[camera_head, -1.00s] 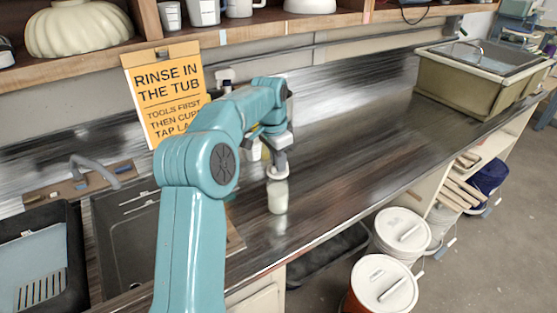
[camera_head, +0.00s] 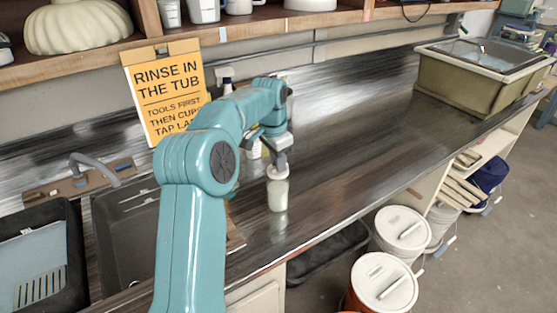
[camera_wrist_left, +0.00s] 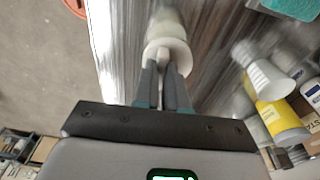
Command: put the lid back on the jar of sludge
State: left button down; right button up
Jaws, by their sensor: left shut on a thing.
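A pale jar of sludge (camera_head: 278,196) stands upright on the dark counter, below my left gripper (camera_head: 279,158). My left gripper is shut on the white lid (camera_head: 277,172), held level right over the jar's mouth. In the left wrist view the fingertips (camera_wrist_left: 163,72) pinch the knob of the round lid (camera_wrist_left: 180,50), and part of the pale jar (camera_wrist_left: 168,22) shows beyond it. I cannot tell whether the lid touches the jar's rim. My right gripper is not in view.
A sink (camera_head: 125,230) is at left, below the orange sign (camera_head: 165,95). Bottles, including a yellow one (camera_wrist_left: 283,122), stand close behind the jar. A tub (camera_head: 470,80) sits at the far right end. The counter between is clear. Lidded buckets (camera_head: 384,283) stand on the floor.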

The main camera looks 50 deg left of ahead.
pick_arm(q)
jog(key=shift+f, duration=0.2)
dwell(0.6)
jog(key=c, duration=0.6)
grip_release()
jog(key=shift+r, duration=0.15)
notch_tip(320, 180, up, 5)
jog(key=p, duration=0.5)
jog(key=shift+r+p, duration=0.8)
jog(key=shift+r, duration=0.1)
grip_shut()
jog(key=shift+f, duration=0.2)
dwell(0.7)
